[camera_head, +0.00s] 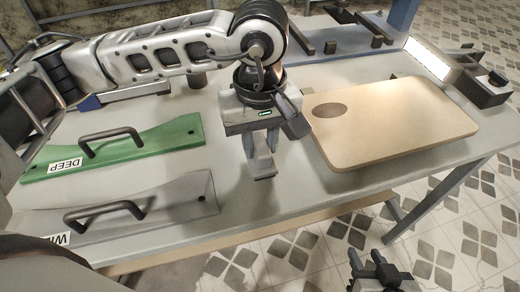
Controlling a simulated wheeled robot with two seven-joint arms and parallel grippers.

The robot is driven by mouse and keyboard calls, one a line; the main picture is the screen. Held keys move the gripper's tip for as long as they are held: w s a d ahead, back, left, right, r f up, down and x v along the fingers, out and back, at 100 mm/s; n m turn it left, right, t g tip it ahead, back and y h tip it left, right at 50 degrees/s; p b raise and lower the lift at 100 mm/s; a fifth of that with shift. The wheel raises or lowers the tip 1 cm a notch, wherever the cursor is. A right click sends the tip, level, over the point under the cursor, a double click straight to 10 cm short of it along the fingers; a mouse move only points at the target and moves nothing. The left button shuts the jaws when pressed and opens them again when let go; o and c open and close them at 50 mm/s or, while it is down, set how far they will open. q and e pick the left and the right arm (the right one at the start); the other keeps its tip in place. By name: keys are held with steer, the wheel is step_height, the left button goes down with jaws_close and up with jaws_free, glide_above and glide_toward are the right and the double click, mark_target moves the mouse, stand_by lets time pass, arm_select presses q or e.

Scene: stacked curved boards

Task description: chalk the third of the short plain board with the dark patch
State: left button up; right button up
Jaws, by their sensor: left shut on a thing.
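The short plain board (400,121) is tan with rounded corners and lies flat on the right half of the table. Its dark oval patch (330,110) is near its left end. No chalk line can be made out on it. My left gripper (262,168) points down left of the board, apart from it, over bare table. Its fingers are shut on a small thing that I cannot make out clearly. My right gripper (366,256) is low in the picture, beyond the table's front edge, with its dark fingers apart and nothing seen between them.
A green curved template (160,138) marked DEEP and a grey curved one (165,211) marked WIDE, both with handles, lie on the left of the table (275,205). A bright light bar (428,58) and a dark-topped block (480,89) stand at the back right. Front centre is clear.

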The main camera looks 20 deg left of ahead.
arm_select(q)
steer(key=shift+r+p, duration=0.6)
steer(key=shift+r, duration=1.05)
